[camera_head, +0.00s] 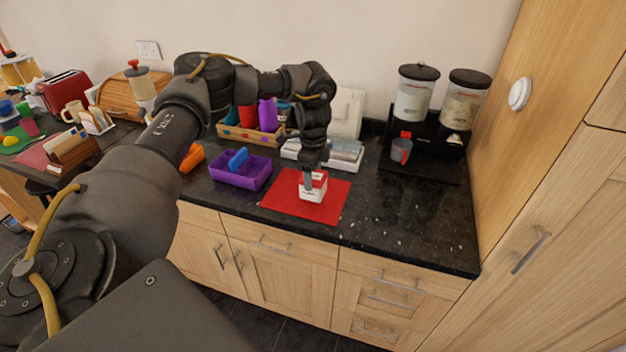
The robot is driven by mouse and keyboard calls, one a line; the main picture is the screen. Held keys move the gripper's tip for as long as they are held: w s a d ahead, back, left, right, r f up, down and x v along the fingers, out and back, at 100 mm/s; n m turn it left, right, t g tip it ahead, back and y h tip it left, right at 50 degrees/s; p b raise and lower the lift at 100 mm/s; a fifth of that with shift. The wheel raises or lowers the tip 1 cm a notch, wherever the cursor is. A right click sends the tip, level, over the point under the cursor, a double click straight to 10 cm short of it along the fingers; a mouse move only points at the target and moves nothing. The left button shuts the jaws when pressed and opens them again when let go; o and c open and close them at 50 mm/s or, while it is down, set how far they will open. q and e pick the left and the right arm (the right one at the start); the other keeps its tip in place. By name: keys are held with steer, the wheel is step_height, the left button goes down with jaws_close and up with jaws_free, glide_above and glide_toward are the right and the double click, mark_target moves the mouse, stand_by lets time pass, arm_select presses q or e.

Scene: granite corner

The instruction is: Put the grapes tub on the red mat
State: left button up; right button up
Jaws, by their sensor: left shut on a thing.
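The red mat (282,202) lies flat on the dark granite counter, near its front edge. A small white tub with red on it (312,194), which I take for the grapes tub, is at the middle of the mat. I cannot tell whether it touches the mat or is just above it. My left gripper (309,183) points down from above and is shut on the tub, hiding part of its top. My right gripper is not in view.
A purple caddy (241,178) with a blue handle stands left of the mat. A pale tray (345,155) is behind it, and a wooden crate (236,133) is farther back. A cereal dispenser (424,160) stands to the right. Counter right of the mat is clear.

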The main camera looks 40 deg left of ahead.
arm_select(q)
steer(key=shift+w+a+f+p, duration=0.15)
steer(key=shift+f+p, duration=0.15)
steer(key=shift+f, duration=0.5)
steer(key=shift+w+a+f+p, duration=0.1)
steer(key=shift+f+p, duration=0.15)
steer(key=shift+f, duration=0.9)
steer(key=o, duration=1)
steer(key=shift+f, duration=0.1)
